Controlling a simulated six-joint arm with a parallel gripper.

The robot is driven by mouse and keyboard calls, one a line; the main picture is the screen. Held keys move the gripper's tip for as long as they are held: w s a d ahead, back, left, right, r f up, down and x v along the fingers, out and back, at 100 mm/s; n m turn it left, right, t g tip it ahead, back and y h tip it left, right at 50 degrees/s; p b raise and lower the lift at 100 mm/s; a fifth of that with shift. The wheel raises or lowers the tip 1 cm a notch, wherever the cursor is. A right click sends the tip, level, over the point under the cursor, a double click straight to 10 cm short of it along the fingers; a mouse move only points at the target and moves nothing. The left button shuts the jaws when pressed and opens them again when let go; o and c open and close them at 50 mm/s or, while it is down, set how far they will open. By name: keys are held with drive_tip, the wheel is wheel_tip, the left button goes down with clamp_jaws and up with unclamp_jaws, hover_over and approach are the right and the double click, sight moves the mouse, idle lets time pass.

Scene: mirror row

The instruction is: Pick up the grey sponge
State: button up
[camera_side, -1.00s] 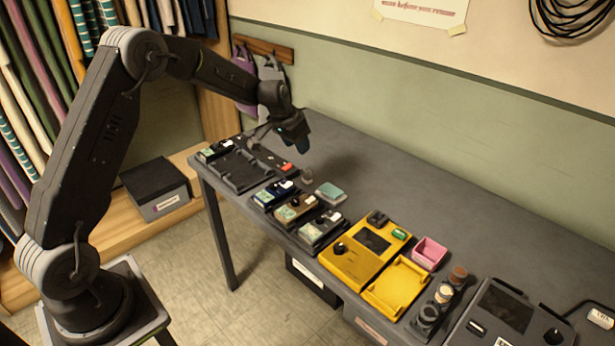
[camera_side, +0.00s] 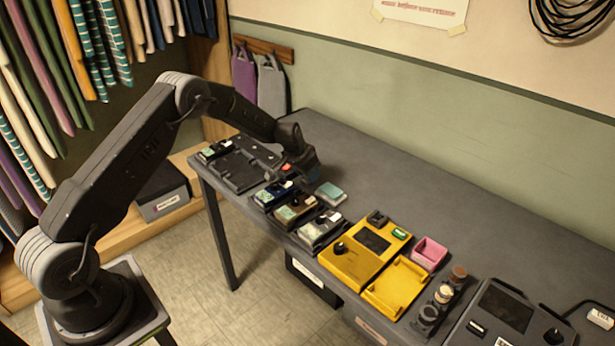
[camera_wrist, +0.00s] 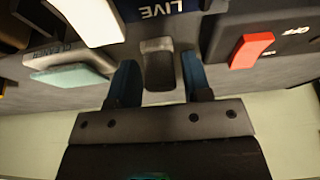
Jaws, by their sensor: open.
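The grey sponge (camera_wrist: 158,72) is a small upright grey block in the wrist view, standing on the dark table. My gripper (camera_wrist: 159,62) is open, with one blue-grey finger on each side of it. A gap shows on both sides, so the fingers do not appear to press on it. In the side view my gripper (camera_side: 308,172) is low over the far left part of the table and hides the sponge.
A teal-topped block (camera_side: 330,193) lies close by; it also shows in the wrist view (camera_wrist: 75,77). A dark device with a red switch (camera_wrist: 251,49) is on the other side. Several small devices (camera_side: 296,207) line the front edge. The table behind is clear.

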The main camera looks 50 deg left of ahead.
drive_tip(key=shift+f, duration=0.15)
drive_tip(key=c, duration=0.7)
drive_tip(key=shift+w+r, duration=0.1)
drive_tip(key=shift+r, duration=0.5)
wheel_tip(320, 180, up, 3)
drive_tip(key=shift+f, duration=0.1)
drive_tip(key=s+a+r, duration=0.2)
drive_tip(key=a, duration=0.1)
drive_tip(key=s+a+r, duration=0.2)
drive_tip(key=s+a, duration=0.1)
drive_tip(key=s+a+r, duration=0.2)
drive_tip(key=a+r, duration=0.1)
drive_tip(key=shift+s, duration=0.4)
